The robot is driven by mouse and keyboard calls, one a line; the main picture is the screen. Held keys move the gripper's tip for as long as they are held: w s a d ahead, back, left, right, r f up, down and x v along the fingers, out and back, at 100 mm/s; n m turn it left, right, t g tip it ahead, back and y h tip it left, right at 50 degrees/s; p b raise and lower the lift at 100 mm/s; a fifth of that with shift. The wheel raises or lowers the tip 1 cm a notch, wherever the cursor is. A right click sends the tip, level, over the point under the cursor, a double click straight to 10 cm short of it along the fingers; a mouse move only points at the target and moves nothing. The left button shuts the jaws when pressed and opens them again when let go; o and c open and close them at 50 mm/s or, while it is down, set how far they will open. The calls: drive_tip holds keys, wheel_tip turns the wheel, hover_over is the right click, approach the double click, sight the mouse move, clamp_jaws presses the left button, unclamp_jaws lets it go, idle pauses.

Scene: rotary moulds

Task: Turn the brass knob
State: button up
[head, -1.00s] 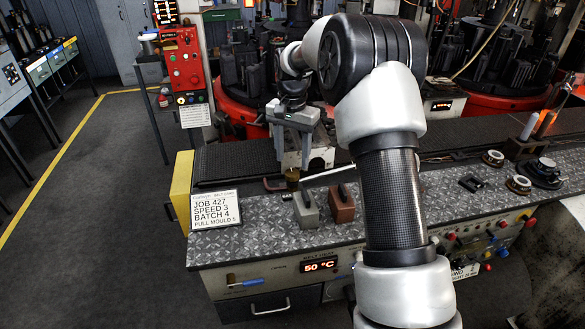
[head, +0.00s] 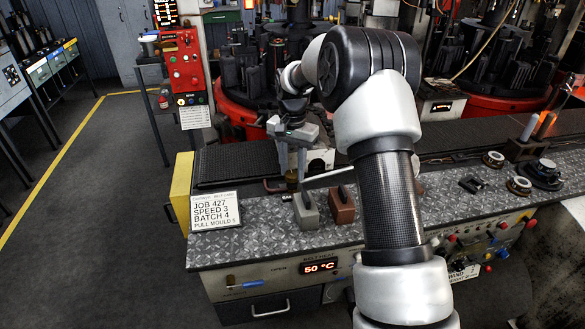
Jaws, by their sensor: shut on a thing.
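The brass knob (head: 291,184) is small and sits at the back edge of the patterned metal bench top, left of the middle of the head view. My gripper (head: 292,170) points down over it from above. Its grey fingers are shut on the brass knob, and their tips hide the knob's upper part. The gripper is seen turned, with one finger partly behind the other.
A grey block (head: 306,211) and a brown block (head: 342,205), both with handles, stand just in front. A job card (head: 214,212) stands to the left. A dark conveyor belt (head: 235,160) runs behind.

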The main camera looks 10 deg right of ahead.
sight(291, 173)
drive_tip(key=shift+n, duration=0.3)
drive_tip(key=n+p, duration=0.1)
drive_tip(key=n, duration=0.1)
drive_tip(key=shift+r+n, duration=0.1)
drive_tip(key=shift+n, duration=0.2)
drive_tip(key=n+p, duration=0.1)
drive_tip(key=n, duration=0.2)
drive_tip(key=shift+a+n, duration=0.1)
drive_tip(key=shift+n, duration=0.3)
drive_tip(key=n+p, duration=0.1)
drive_tip(key=n, duration=0.5)
drive_tip(key=shift+w+n, duration=0.1)
drive_tip(key=shift+n, duration=0.2)
drive_tip(key=o, duration=1)
drive_tip(key=shift+o, duration=0.2)
wheel_tip(291, 173, up, 17)
drive_tip(key=shift+r+p, duration=0.15)
drive_tip(key=shift+p, duration=0.2)
